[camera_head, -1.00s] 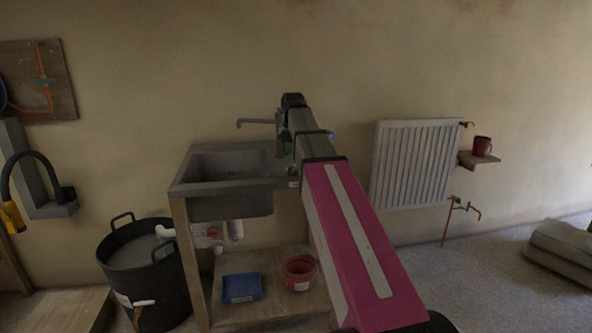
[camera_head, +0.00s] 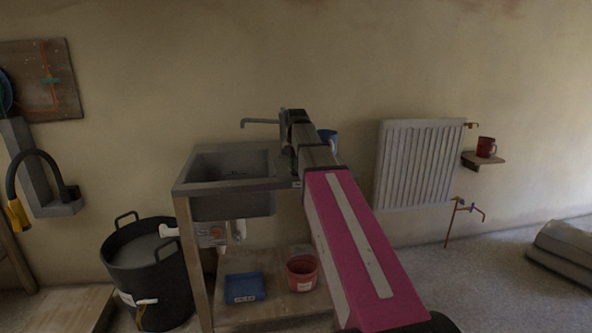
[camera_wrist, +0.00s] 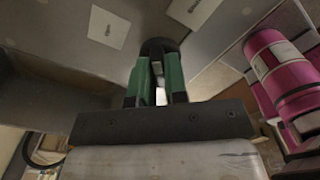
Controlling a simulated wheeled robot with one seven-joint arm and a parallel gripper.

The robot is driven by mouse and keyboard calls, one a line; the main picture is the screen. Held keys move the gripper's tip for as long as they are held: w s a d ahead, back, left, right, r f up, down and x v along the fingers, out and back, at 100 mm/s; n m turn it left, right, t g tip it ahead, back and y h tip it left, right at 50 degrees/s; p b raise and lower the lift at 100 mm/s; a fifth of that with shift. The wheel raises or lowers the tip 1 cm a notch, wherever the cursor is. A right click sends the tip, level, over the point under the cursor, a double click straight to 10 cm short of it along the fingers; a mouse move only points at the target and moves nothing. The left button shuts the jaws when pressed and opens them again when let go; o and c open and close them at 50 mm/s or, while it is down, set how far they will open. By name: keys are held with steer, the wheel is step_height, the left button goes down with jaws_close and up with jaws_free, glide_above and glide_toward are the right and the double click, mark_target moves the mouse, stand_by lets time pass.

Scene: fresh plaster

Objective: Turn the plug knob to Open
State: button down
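The sink (camera_head: 232,205) is grey and stands on a wooden frame against the wall. My arm reaches over the right part of its top and hides much of that side in the head view. In the wrist view my gripper (camera_wrist: 159,58) has two green fingers with a narrow gap between them. A dark round piece, seemingly the plug knob (camera_wrist: 157,44), sits right at the fingertips on the grey sink top. Whether the fingers press on it is unclear. White labels (camera_wrist: 109,28) lie on the surface near it; their print is too small to read.
A grey tap (camera_head: 262,122) rises behind the basin, and a blue cup (camera_head: 329,134) shows behind my arm. A black bucket (camera_head: 150,285) stands left of the sink. A blue tray (camera_head: 244,288) and a red pot (camera_head: 302,272) are below. A radiator (camera_head: 417,165) hangs right.

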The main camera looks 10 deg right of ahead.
steer(key=n, duration=0.8)
steer(key=c, duration=1.1)
jaws_free()
step_height(320, 180, up, 12)
steer(key=shift+r, duration=0.1)
